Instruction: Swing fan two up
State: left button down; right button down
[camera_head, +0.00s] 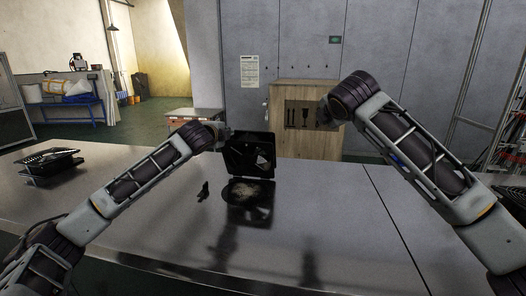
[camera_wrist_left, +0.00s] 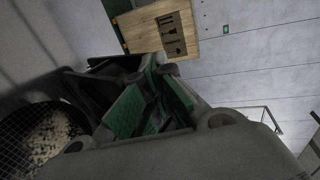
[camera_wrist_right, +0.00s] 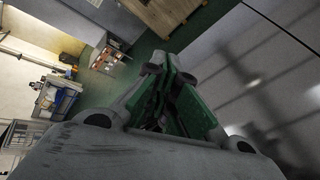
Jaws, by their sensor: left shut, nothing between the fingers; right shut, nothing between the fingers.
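A black square unit (camera_head: 250,150) stands upright at the far edge of the table, a pale patch on its face. In front of it lies a dark round mesh (camera_head: 249,198) with pale bits on it; the mesh also shows in the left wrist view (camera_wrist_left: 35,145). I cannot tell which part is fan two. My left gripper (camera_head: 220,129) is beside the upright unit's upper left, shut and empty; its green-padded fingers (camera_wrist_left: 150,105) show in the left wrist view. My right gripper (camera_wrist_right: 180,95) is shut and empty, held raised; its arm largely hides it in the head view.
A small black object (camera_head: 203,191) lies left of the mesh. A black stacked unit (camera_head: 50,163) sits at the table's left. The table (camera_head: 345,215) is clear right of the mesh.

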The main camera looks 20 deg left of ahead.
pick_arm(q)
jog(key=shift+f, duration=0.25)
pick_arm(e)
jog(key=s+a+f+n, duration=0.5)
jog(key=s+a, duration=0.3)
jog(key=s+a+f+n+h, duration=0.1)
jog(key=s+a+f+n, duration=0.4)
jog(key=s, duration=0.4)
jog(key=a+n, duration=0.1)
jog(key=a, duration=0.1)
jog(key=shift+a+n+t+h, duration=0.3)
jog(key=shift+a, duration=0.05)
send_near(266, 149)
jog(key=shift+f, duration=2)
jog(key=shift+w+a+r, duration=0.2)
jog(key=shift+w+r, duration=0.05)
jog(key=shift+w, duration=0.45)
jog(key=shift+w+a+r, duration=0.2)
jog(key=shift+w+r, duration=0.05)
jog(key=shift+w, duration=0.5)
jog(key=shift+w+a+r, duration=0.2)
jog(key=shift+w+r, duration=0.05)
jog(key=shift+w, duration=0.45)
jog(key=shift+w+r, duration=0.1)
jog(key=shift+w, duration=0.05)
